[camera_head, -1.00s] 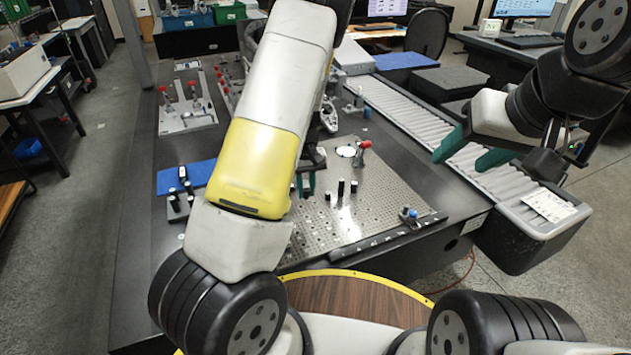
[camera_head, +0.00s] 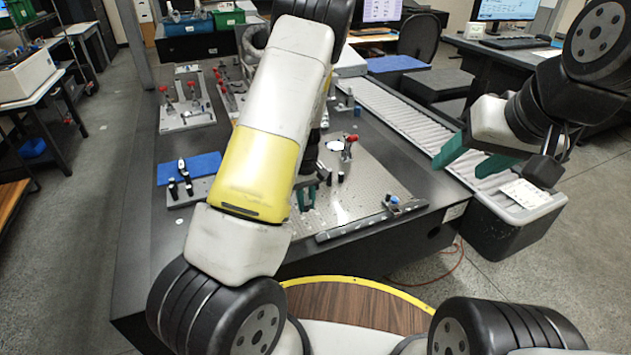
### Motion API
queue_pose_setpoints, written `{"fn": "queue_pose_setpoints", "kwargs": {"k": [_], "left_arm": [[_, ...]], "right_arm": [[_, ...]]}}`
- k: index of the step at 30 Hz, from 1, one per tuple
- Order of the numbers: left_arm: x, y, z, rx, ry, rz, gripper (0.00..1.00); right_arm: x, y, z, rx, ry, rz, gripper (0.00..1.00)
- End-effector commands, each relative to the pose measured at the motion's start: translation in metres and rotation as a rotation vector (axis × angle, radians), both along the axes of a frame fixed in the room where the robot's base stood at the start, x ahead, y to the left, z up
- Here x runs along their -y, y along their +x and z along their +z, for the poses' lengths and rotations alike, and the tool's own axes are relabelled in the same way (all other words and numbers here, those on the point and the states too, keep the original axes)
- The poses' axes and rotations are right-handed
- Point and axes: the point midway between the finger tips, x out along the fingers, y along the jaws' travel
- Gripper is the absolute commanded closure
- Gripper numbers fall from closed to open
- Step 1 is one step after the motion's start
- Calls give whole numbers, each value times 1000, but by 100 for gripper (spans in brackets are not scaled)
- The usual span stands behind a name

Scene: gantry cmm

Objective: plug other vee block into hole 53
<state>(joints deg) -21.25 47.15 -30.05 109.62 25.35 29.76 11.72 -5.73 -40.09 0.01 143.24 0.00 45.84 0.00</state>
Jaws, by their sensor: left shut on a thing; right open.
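The perforated metal plate (camera_head: 368,196) lies on the dark bench, with rows of small holes. I cannot read which hole is 53. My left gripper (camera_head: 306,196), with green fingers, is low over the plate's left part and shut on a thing. The thing is too small and hidden to identify as a vee block. Dark upright posts (camera_head: 340,177) stand on the plate just right of these fingers. My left arm covers the plate's left side. My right gripper (camera_head: 474,158) is open and empty, over the roller conveyor at the right, away from the plate.
A black bar (camera_head: 350,228) with a blue-knobbed fixture (camera_head: 392,203) lies along the plate's front edge. A red-handled clamp (camera_head: 350,145) stands at the back. A blue pad (camera_head: 190,168) and a grey block with black pegs (camera_head: 187,188) lie left. The roller conveyor (camera_head: 400,118) runs along the right.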

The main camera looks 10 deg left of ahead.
Motion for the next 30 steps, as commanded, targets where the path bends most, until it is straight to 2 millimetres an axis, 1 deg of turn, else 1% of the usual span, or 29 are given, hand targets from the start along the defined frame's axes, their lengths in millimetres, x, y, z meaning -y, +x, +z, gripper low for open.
{"fn": "queue_pose_setpoints", "kwargs": {"k": [19, 30], "left_arm": [[0, 0, -46, 0, 0, -2, 100], [0, 0, -44, 2, -1, 0, 100]], "right_arm": [[0, 0, 0, 0, 0, 0, 44], [0, 0, 0, 0, 0, 0, 44]]}}
